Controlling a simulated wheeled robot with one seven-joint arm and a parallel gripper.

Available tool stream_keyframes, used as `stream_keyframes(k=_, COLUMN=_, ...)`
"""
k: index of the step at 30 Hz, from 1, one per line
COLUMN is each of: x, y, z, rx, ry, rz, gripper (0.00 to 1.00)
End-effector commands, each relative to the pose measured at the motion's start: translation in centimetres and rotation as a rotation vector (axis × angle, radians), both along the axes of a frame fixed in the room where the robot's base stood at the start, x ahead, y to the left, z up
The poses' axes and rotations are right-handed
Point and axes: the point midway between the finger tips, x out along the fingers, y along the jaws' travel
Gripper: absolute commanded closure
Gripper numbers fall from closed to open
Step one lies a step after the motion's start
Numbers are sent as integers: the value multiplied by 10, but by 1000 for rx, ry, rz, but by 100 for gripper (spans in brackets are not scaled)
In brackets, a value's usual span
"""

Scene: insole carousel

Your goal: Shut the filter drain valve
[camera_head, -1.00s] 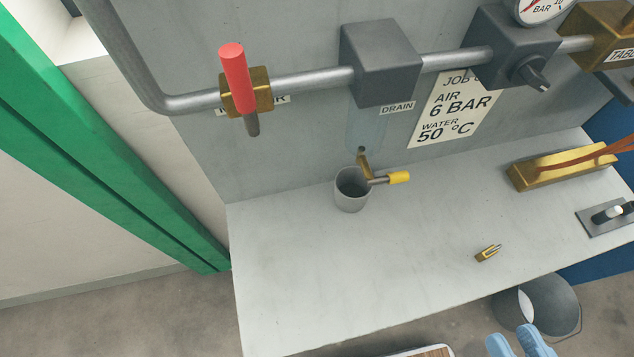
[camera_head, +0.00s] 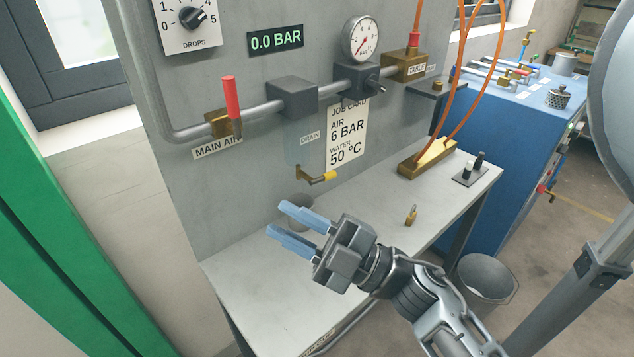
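The filter drain valve (camera_head: 305,173) is a small brass fitting with a yellow-tipped lever (camera_head: 324,177) pointing right. It hangs under the clear filter bowl (camera_head: 299,148), left of the DRAIN label (camera_head: 309,137). The lever lies sideways, roughly level. A grey cup (camera_head: 299,205) stands on the bench below the valve, partly hidden behind my gripper's fingers. My gripper (camera_head: 287,225) is open and empty, its two blue fingers apart, in front of the cup and below the valve. It appears to touch neither.
A red-handled main air valve (camera_head: 232,98) is on the pipe at left. The display (camera_head: 275,39) reads 0.0 BAR. A brass block (camera_head: 426,158), a small padlock-like brass piece (camera_head: 411,215) and a black switch plate (camera_head: 470,175) are on the bench (camera_head: 240,265). A bucket (camera_head: 485,278) stands right.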

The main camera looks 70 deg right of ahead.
Motion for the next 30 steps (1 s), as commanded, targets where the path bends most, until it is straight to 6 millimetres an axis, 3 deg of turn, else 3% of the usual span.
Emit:
stream_keyframes(k=1, x=6, y=-25, z=-8, rx=-86, ry=20, rz=-27, gripper=71)
stream_keyframes(k=5, x=10, y=-86, z=-30, rx=-261, ry=151, rz=-72, gripper=71)
stream_keyframes(k=9, x=-5, y=-154, z=-54, rx=-364, ry=328, rz=-129, gripper=71)
stream_keyframes(k=13, x=-25, y=-199, z=-68, rx=-395, ry=459, rz=-171, gripper=71)
stream_keyframes(k=16, x=-36, y=-217, z=-74, rx=-398, ry=516, rz=-189, gripper=71)
stream_keyframes(k=20, x=-38, y=-226, z=-77, rx=-398, ry=545, rz=-196, gripper=71)
stream_keyframes(k=30, x=9, y=-232, z=-83, rx=-399, ry=546, rz=-193, gripper=71)
